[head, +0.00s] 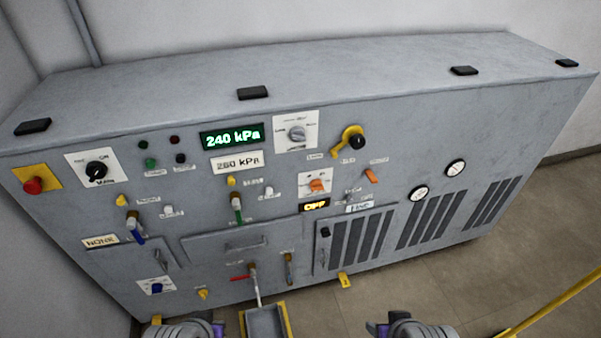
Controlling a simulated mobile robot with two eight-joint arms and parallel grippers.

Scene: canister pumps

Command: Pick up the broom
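A long thin yellow pole (553,302), which looks like the broom's handle, slants across the floor area at the lower right. It runs out of the picture at the right edge, and no broom head can be made out. My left gripper (188,329) shows only in part at the bottom edge, left of centre. My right gripper (408,328) also shows only in part at the bottom edge, to the left of the pole and apart from it. The fingers of both are cut off or too unclear to tell open from shut.
A large grey machine cabinet (390,135) with knobs, valves, gauges and displays fills most of the view. A grey tray with yellow edges (286,318) stands on the floor in front of it. Bare tiled floor (480,285) lies to the right, before the pole.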

